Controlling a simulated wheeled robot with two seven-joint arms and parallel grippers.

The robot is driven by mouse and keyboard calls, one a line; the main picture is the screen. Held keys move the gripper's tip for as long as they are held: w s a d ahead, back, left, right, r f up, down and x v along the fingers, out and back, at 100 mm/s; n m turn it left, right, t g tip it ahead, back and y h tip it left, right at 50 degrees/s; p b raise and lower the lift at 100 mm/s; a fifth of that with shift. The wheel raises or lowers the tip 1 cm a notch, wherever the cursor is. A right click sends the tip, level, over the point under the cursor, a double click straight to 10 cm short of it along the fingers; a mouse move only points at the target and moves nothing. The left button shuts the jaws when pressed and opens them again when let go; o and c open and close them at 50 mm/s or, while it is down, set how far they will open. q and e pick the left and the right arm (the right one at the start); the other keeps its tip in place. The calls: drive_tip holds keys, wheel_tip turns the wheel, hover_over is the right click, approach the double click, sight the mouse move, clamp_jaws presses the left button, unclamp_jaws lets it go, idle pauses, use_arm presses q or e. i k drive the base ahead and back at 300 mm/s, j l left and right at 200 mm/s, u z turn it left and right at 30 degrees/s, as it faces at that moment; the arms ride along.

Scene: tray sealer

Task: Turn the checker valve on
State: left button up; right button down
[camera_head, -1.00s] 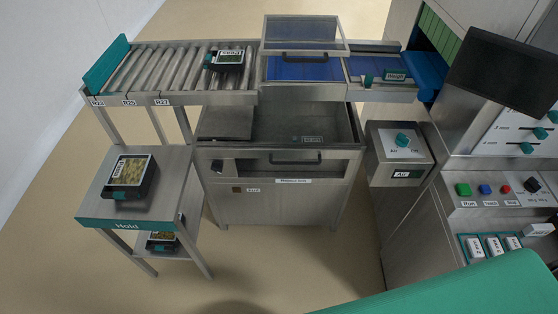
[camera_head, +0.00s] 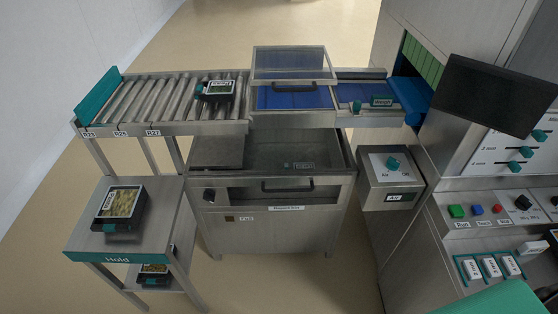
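A grey metal box labelled "Air" (camera_head: 398,197) stands right of center, below the end of the blue conveyor. A teal knob (camera_head: 393,164) sits on its sloped top face between small printed labels. The left label seems to read "Air"; the right one is too small to read surely. I cannot tell which position the knob points to. A dark knob (camera_head: 209,195) is on the front of the steel cabinet (camera_head: 285,235) under the clear-lidded station. No label reading "checker" is legible. Neither of my grippers is in view.
The "Hold" table (camera_head: 85,235) with a food tray (camera_head: 121,205) stands at left. Open floor (camera_head: 355,285) lies in front of the cabinet.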

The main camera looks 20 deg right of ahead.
sight(392, 164)
drive_tip(key=z, duration=1.35)
drive_tip(key=i+l+z, duration=0.1)
drive_tip(key=l, duration=0.1)
